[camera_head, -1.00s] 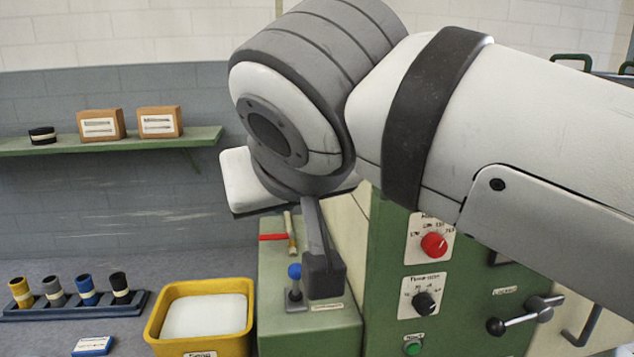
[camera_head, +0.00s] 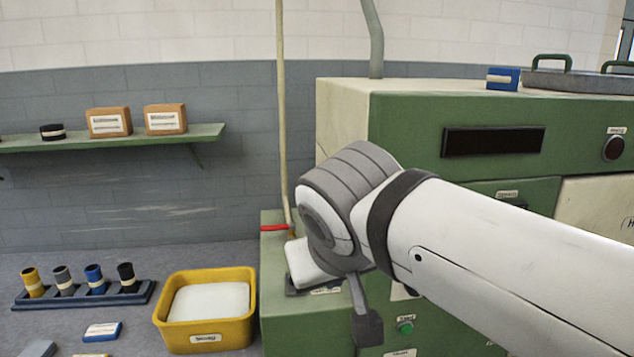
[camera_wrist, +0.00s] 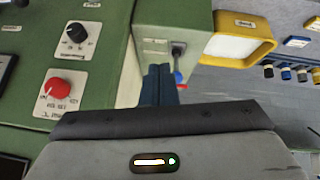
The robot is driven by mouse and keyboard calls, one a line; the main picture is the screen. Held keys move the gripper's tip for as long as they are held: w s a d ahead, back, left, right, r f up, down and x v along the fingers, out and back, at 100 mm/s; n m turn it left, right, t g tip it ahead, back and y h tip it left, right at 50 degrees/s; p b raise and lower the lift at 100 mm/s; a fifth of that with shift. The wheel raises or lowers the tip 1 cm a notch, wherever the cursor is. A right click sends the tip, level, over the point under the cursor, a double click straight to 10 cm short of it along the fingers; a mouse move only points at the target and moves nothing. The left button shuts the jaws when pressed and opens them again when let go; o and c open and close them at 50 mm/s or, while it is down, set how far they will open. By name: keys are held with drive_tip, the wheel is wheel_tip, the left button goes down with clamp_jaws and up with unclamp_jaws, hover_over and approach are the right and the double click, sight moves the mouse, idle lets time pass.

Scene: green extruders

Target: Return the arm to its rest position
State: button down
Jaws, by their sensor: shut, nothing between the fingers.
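My arm reaches in from the right in the head view and ends in a grey and white wrist. In the head view the wrist hides that lever and much of the control panel.
A yellow bin (camera_head: 205,338) with white contents stands left of the machine. A dark rack (camera_head: 80,295) with several coloured spools is further left. The wrist view shows a red knob (camera_wrist: 60,90) and a black knob (camera_wrist: 76,34). A green shelf (camera_head: 110,138) holds boxes.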

drive_tip(key=s+d+f+m+g, duration=0.1)
drive_tip(key=s+d+f+g, duration=0.1)
drive_tip(key=d+f, duration=0.4)
drive_tip(key=s+d+f+m+g, duration=0.2)
drive_tip(key=d+f, duration=0.5)
drive_tip(key=f, duration=0.6)
drive_tip(key=shift+s+m+g, duration=0.3)
drive_tip(key=shift+s, duration=0.5)
